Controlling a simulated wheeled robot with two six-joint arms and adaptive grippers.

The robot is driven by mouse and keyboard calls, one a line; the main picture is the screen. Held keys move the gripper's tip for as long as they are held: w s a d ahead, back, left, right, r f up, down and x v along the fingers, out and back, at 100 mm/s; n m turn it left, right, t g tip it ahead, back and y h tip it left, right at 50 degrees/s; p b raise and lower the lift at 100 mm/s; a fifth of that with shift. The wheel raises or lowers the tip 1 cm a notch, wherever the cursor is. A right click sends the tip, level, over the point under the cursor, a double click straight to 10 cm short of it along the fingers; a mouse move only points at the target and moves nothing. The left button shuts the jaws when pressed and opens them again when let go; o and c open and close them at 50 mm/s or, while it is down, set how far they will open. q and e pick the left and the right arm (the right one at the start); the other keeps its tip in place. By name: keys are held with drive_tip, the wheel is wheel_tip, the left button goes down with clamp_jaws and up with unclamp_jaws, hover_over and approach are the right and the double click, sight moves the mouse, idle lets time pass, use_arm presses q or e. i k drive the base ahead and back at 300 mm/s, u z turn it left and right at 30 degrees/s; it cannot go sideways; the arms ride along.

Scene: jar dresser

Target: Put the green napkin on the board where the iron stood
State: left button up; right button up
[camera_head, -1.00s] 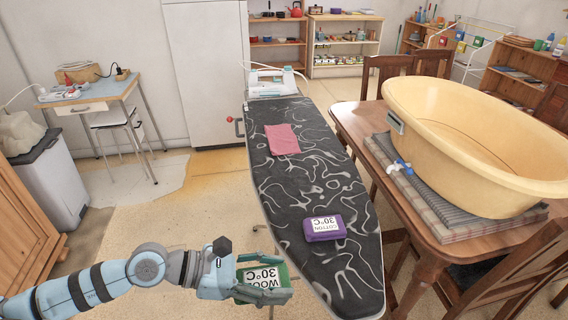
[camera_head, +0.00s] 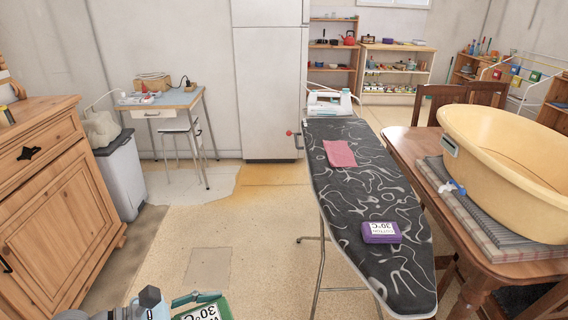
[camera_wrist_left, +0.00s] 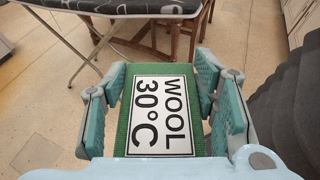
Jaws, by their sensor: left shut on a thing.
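My left gripper (camera_wrist_left: 160,105) is shut on a green napkin (camera_wrist_left: 123,122) with a white label reading WOOL 30°C. The napkin also shows at the bottom edge of the head view (camera_head: 222,308), partly cut off, left of and apart from the ironing board. The board (camera_head: 345,205) has a black cover with pale swirls. A white and teal iron (camera_head: 330,103) stands at its far end. A pink napkin (camera_head: 340,153) lies toward the far half, and a purple folded napkin labelled COTTON 30°C (camera_head: 381,238) lies toward the near end. My right gripper is not seen.
A wooden table (camera_head: 408,147) with a large yellow tub (camera_head: 505,150) stands close at the board's right. A wooden cabinet (camera_head: 50,215) is at the left, beside a grey bin (camera_head: 122,178). The floor (camera_head: 245,235) between cabinet and board is clear.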

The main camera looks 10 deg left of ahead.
sight(332, 127)
drive_tip(key=u, duration=0.85)
drive_tip(key=i, duration=3.6)
drive_tip(key=z, duration=2.95)
